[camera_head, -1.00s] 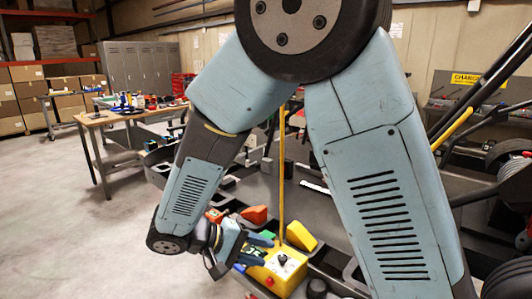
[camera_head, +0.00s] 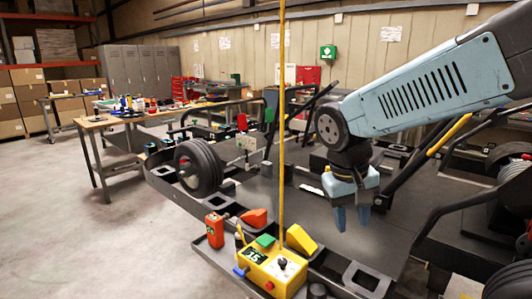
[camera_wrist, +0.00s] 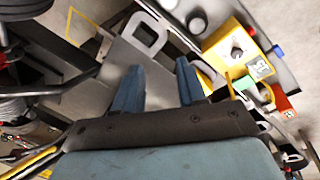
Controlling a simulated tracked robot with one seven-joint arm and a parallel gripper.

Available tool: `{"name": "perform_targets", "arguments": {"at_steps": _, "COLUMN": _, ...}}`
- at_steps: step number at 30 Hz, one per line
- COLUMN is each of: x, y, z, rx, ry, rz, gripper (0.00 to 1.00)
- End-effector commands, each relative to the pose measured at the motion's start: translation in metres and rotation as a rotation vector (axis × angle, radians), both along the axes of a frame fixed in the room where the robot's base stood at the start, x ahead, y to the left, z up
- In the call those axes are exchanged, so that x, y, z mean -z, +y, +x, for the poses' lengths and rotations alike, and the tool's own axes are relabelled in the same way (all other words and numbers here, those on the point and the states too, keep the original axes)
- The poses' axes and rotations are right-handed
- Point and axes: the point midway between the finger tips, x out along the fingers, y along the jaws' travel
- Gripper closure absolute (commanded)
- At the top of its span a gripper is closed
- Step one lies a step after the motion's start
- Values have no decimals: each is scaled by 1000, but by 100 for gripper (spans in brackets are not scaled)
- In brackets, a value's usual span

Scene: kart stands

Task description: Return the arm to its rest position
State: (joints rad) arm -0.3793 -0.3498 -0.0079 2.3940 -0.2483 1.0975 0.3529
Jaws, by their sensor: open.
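My gripper (camera_head: 351,215) hangs from my blue-grey arm at the right of the head view, fingers pointing down. The two blue fingers are apart with nothing between them. It is above the dark flat deck (camera_head: 310,222) of the kart stand, clear of it as far as I can tell. In the wrist view my gripper (camera_wrist: 157,82) also shows two spread, empty fingers. A yellow box with a display and knobs (camera_head: 285,277) stands at the near edge of the stand; it also shows in the wrist view (camera_wrist: 215,55).
A thin yellow pole (camera_head: 282,120) rises left of my gripper. A red canister (camera_head: 214,230), an orange wedge (camera_head: 254,217) and a yellow wedge (camera_head: 300,240) sit near the box. A black wheel (camera_head: 198,167) is at left. A workbench (camera_head: 95,122) stands behind; the left floor is clear.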

Motion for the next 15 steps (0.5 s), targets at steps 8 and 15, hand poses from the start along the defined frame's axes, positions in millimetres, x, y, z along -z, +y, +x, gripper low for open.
{"name": "perform_targets", "arguments": {"at_steps": 8, "x": -30, "y": -36, "z": -25, "rx": 52, "ry": -184, "rz": 153, "gripper": 60}}
{"name": "perform_targets", "arguments": {"at_steps": 15, "x": -50, "y": -54, "z": -44, "rx": 75, "ry": -347, "rz": 217, "gripper": 60}}
